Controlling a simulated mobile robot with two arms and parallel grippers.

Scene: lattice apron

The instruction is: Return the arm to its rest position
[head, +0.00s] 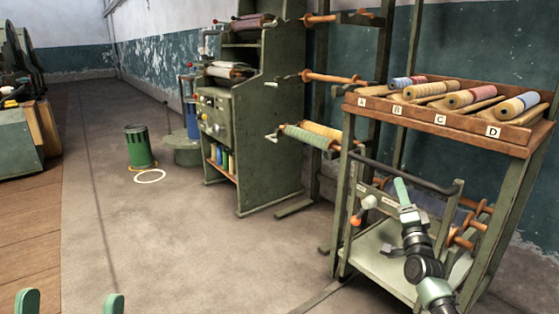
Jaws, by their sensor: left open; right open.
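My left gripper (70,303) shows only as two green fingertips at the bottom left edge. They are wide apart with bare floor between them. The rest of that arm is out of view. My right arm comes in from the bottom right. Its gripper (402,191) shows a pale green finger pointing up, in front of the green metal rack (345,215). The fingers are seen nearly edge-on, and nothing shows held in them. I cannot tell whether the gripper touches the rack.
The rack carries a wooden tray (455,134) of rolls marked A to D, with a lower shelf (375,262) beneath. A green cabinet (255,150) stands behind. A green bin (139,148) stands near a white floor ring (149,176). The middle floor is clear.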

